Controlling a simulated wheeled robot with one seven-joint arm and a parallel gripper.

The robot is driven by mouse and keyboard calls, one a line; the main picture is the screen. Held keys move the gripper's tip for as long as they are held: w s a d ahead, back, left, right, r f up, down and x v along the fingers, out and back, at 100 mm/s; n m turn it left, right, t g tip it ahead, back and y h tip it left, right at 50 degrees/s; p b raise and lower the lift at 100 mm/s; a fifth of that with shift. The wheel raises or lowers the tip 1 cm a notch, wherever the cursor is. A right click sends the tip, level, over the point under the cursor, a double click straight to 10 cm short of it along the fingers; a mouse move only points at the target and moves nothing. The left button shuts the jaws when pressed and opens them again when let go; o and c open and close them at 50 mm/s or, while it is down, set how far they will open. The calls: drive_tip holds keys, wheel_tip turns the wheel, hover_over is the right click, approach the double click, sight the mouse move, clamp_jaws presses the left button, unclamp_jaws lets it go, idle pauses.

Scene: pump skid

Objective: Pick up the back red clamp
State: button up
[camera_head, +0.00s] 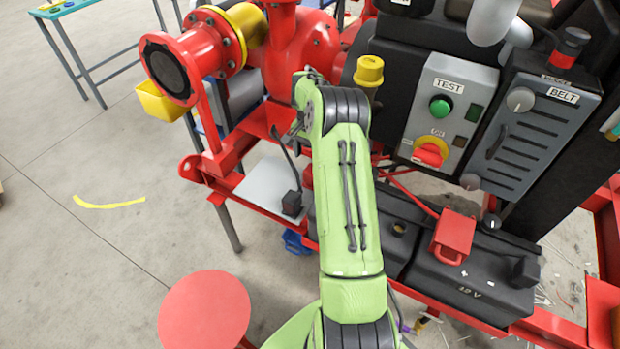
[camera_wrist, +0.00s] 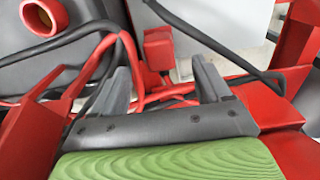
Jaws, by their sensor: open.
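In the wrist view, a small red block-shaped clamp (camera_wrist: 158,48) with red cable near it shows just beyond and between my fingertips. My gripper (camera_wrist: 162,78) is open, and nothing is held between its two grey fingers. In the head view, my green arm hides the gripper. A red clamp (camera_head: 455,234) sits on the black battery (camera_head: 470,275) on the right. A bit of red (camera_head: 307,175) shows beside my arm at the back; I cannot tell whether it is the clamp seen in the wrist view.
A black clamp (camera_head: 292,203) with a black cable rests on the grey plate (camera_head: 264,186). Red frame bars (camera_wrist: 30,120) and black cables (camera_wrist: 215,42) lie close around my gripper. The control panel (camera_head: 448,112) and red pump (camera_head: 195,62) stand behind. Open floor lies left.

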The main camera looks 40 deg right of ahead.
sight(311, 176)
wheel_tip(311, 176, down, 10)
drive_tip(key=shift+d+f+b, duration=0.1)
drive_tip(key=shift+f+b, duration=0.15)
drive_tip(key=shift+b, duration=1)
drive_tip(key=shift+s+r, duration=0.1)
drive_tip(key=shift+c, duration=0.4)
drive_tip(key=c, duration=1.2)
wheel_tip(311, 176, up, 10)
drive_tip(key=p, duration=0.2)
drive_tip(key=shift+r+p, duration=0.1)
drive_tip(key=shift+p, duration=0.3)
